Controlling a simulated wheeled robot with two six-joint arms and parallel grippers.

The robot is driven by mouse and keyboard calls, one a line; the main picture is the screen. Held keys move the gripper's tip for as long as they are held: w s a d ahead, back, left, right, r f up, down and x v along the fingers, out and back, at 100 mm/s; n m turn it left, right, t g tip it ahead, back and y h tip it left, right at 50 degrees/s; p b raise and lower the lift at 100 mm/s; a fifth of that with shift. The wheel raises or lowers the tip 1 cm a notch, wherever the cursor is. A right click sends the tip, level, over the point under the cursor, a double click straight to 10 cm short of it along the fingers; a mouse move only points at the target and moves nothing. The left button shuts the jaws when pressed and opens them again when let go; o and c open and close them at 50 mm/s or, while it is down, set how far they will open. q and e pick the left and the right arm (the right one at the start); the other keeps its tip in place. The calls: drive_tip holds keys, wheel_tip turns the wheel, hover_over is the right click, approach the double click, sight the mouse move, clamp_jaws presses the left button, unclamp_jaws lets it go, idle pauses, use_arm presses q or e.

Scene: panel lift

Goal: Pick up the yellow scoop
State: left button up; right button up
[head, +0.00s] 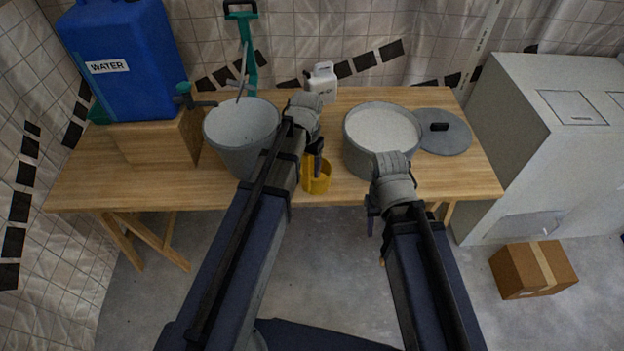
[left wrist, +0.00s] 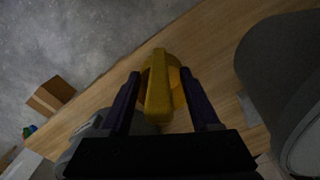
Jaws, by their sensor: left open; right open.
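The yellow scoop (head: 319,182) stands near the front edge of the wooden table (head: 85,180), between a grey bucket and a grey pot. My left gripper (head: 316,158) is open just above it. In the left wrist view, the handle of the scoop (left wrist: 158,100) lies between the two open fingers of my left gripper (left wrist: 160,78), with a gap visible on each side. My right gripper (head: 377,222) is open and empty in front of the table's edge, mostly hidden by its own wrist.
The grey bucket (head: 236,150) is left of the scoop. The grey pot (head: 362,157) with white contents is right of it, beside a lid (head: 455,140). A white jug (head: 323,80) and blue water container (head: 120,60) stand behind. A cardboard box (head: 515,275) is on the floor.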

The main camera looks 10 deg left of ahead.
use_arm(q)
clamp_jaws()
idle(0.4)
